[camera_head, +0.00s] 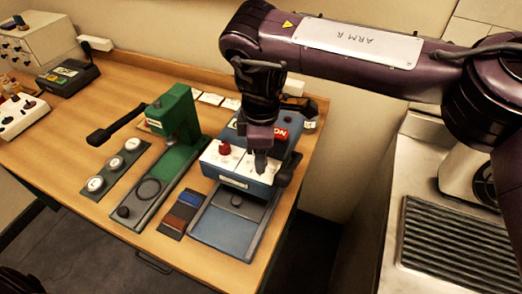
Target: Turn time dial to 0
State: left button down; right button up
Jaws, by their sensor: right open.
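A blue machine (238,178) with a white front panel stands near the right end of the wooden table. A red knob (224,148) sits on the left part of its panel. My right gripper (268,166) is open and points down over the right part of the panel. It hides that part, so I cannot make out a time dial or its setting there. Whether the fingers touch anything is unclear. My left gripper is out of view.
A green lever press (176,122) stands left of the blue machine, its black handle reaching left. A strip with round white pieces (114,164) and colour swatches (180,213) lie on the table (75,130). A ribbed metal drainer (460,240) is at right.

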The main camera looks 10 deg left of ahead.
notch_tip(320, 180, up, 8)
jog(key=shift+f, duration=0.2)
dwell(0.6)
